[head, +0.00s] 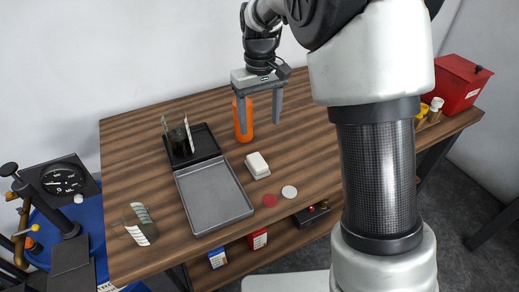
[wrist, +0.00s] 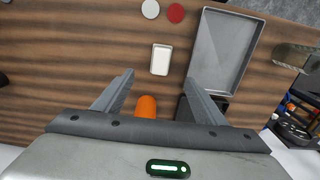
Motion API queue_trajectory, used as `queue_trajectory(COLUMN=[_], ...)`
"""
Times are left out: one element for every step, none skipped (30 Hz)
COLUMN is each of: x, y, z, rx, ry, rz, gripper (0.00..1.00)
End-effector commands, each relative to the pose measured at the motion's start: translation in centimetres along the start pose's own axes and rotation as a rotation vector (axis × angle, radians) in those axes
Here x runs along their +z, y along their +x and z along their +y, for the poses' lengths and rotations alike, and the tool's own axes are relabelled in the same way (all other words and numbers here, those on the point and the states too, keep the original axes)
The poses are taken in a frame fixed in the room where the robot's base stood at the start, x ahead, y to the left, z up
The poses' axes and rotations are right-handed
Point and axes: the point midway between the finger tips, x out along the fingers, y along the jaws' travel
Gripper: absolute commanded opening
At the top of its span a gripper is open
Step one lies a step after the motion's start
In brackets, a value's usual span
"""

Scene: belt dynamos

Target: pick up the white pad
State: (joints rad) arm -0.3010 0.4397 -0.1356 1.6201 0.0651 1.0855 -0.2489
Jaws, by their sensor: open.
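The white pad (head: 257,165) is a small, pale rounded block lying on the wooden table, just right of the grey tray. It also shows in the wrist view (wrist: 160,59), beyond the fingertips and between their lines. My gripper (head: 260,122) is open and empty above the back part of the table, higher than the pad and behind it. Its two fingers show in the wrist view (wrist: 158,80), spread apart. An orange bottle (head: 243,120) stands under the gripper, close to the left finger in the head view; I cannot tell whether they touch.
The grey tray (head: 213,196) lies left of the pad, with a black holder (head: 181,143) behind it. A red disc (head: 269,200) and a white disc (head: 289,192) lie in front. A red box (head: 460,84) stands far right. The table (head: 135,180) is bare around the pad's right side.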

Motion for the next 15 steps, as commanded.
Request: queue_trajectory(x=[0.0, 0.0, 0.0, 0.0, 0.1, 0.1, 0.1, 0.1, 0.1, 0.1, 0.1, 0.0, 0.0, 0.0, 0.0], y=[0.7, 1.1, 1.8, 2.4, 3.1, 4.0, 4.7, 5.3, 6.2, 6.9, 7.5, 8.4, 8.9, 9.5, 10.2], z=[0.0, 0.0, 0.0, 0.0, 0.0, 0.0, 0.0, 0.0, 0.0, 0.0, 0.0, -0.1, -0.1, -0.1, -0.1], rx=[0.000, -0.001, -0.001, -0.001, -0.001, -0.001, -0.001, -0.001, 0.000, 0.000, 0.000, -0.001, -0.001, -0.001, -0.001], ry=[-0.001, -0.001, -0.001, -0.001, 0.000, 0.000, 0.000, 0.000, 0.000, 0.000, 0.000, 0.000, 0.000, 0.000, 0.000], rz=[-0.005, -0.005, -0.005, -0.006, -0.006, -0.007, -0.006, -0.006, -0.007, -0.006, -0.006, -0.006, -0.005, -0.005, -0.005], gripper=[0.65, 0.65, 0.65, 0.65, 0.65, 0.65, 0.65, 0.65, 0.65, 0.65, 0.65, 0.65, 0.65, 0.65, 0.65])
